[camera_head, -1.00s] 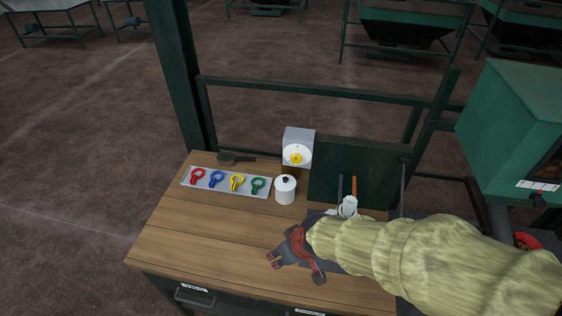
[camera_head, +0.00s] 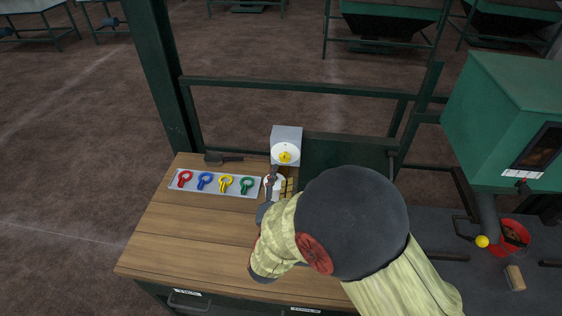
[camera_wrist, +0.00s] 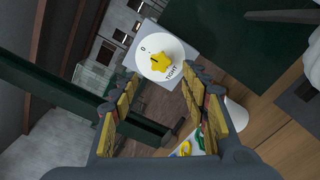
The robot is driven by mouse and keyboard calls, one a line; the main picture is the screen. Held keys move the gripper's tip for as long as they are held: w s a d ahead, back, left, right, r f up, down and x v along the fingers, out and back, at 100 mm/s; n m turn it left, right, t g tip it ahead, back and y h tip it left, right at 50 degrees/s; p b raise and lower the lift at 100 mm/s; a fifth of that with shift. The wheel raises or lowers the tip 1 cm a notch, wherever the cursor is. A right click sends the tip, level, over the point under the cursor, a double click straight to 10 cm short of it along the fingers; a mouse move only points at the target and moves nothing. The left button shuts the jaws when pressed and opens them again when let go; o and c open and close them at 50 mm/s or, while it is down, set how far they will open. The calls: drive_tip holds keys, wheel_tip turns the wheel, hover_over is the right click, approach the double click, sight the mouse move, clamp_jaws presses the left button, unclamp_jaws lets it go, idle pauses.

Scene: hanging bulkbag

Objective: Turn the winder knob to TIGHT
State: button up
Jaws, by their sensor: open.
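The winder knob is a yellow star-shaped knob (camera_head: 285,157) on a white round dial, fixed to the front of a grey box (camera_head: 287,136) at the back of the wooden bench. In the wrist view the knob (camera_wrist: 160,62) sits ahead of my gripper, and the dial carries "0" and the word "TIGHT" (camera_wrist: 173,72). The knob's dark mark is near its middle; I cannot tell exactly where it points. My gripper (camera_wrist: 163,98) is open, its yellow-padded fingers apart and empty, short of the knob. In the head view my arm hides part of it.
A tray (camera_head: 214,192) with red, blue, yellow and green ring-handled pieces lies left of the box. A white lidded pot (camera_wrist: 236,115) stands close by, partly hidden. A dark green panel (camera_head: 345,158) stands right of the box. The front left of the bench is clear.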

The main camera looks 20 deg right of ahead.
sight(284, 160)
drive_tip(key=b+x, duration=0.1)
drive_tip(key=x, duration=0.7)
drive_tip(key=shift+c, duration=1.1)
drive_tip(key=shift+n, duration=0.3)
drive_tip(key=c, duration=0.9)
drive_tip(key=shift+c, duration=0.2)
